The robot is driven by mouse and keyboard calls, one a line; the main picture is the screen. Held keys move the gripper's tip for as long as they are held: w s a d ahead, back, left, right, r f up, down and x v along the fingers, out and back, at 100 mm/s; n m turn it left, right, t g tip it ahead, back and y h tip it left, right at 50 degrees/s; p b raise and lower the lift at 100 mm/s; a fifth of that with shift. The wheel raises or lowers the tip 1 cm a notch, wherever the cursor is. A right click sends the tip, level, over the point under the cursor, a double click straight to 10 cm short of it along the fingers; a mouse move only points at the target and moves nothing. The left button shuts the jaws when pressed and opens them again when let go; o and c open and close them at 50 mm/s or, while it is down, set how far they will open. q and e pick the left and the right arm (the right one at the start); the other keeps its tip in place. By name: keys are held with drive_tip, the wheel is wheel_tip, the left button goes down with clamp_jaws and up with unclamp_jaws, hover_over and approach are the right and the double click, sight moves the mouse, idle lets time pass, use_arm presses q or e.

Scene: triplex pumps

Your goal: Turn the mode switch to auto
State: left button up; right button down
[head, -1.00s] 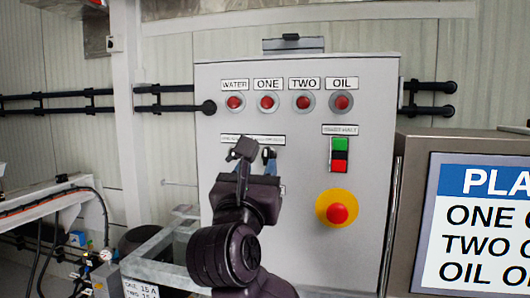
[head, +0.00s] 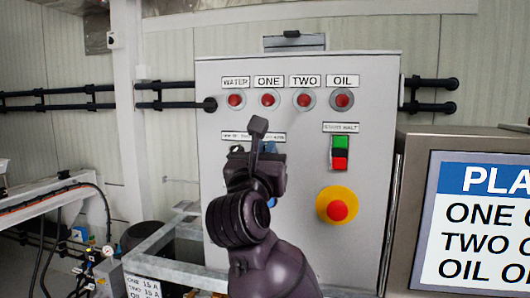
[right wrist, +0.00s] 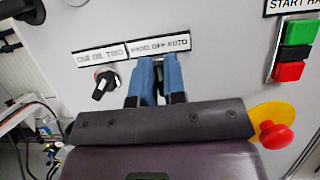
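The grey control cabinet (head: 370,100) faces me. My right gripper (right wrist: 158,75) is at its front, with two blue fingers close together just below the HAND OFF AUTO label (right wrist: 160,44). The mode switch under that label is hidden by the fingers, so its setting and any grip on it cannot be seen. A black selector knob (right wrist: 105,83) under the neighbouring label is to the left of the fingers, apart from them. In the head view my right gripper (head: 262,160) mostly covers this area. My left gripper is not in view.
Red lamps (head: 303,99) line the cabinet's top. A green and red button block (head: 340,153) and a red emergency button (head: 337,211) on a yellow disc are right of my gripper. A screen (head: 480,220) stands at right. A metal frame (head: 170,262) is below left.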

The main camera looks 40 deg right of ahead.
drive_tip(key=shift+m+g, duration=0.3)
drive_tip(key=shift+m, duration=0.2)
drive_tip(key=shift+s+d+f+m+g+h+b, duration=0.1)
drive_tip(key=shift+m+g+h+b, duration=0.5)
drive_tip(key=shift+m, duration=1.3)
drive_tip(key=shift+a+m+g+h+b, duration=0.15)
drive_tip(key=shift+m+g+b, duration=0.75)
drive_tip(key=shift+m, duration=1)
drive_tip(key=shift+s+d+f+m+g+h+b, duration=0.15)
drive_tip(key=shift+m+g+h+b, duration=0.3)
drive_tip(key=shift+m+g, duration=1)
drive_tip(key=shift+w+r+m+t, duration=0.1)
drive_tip(key=shift+m+t, duration=0.15)
drive_tip(key=shift+m, duration=0.3)
drive_tip(key=c, duration=1.2)
unclamp_jaws()
drive_tip(key=shift+r, duration=0.1)
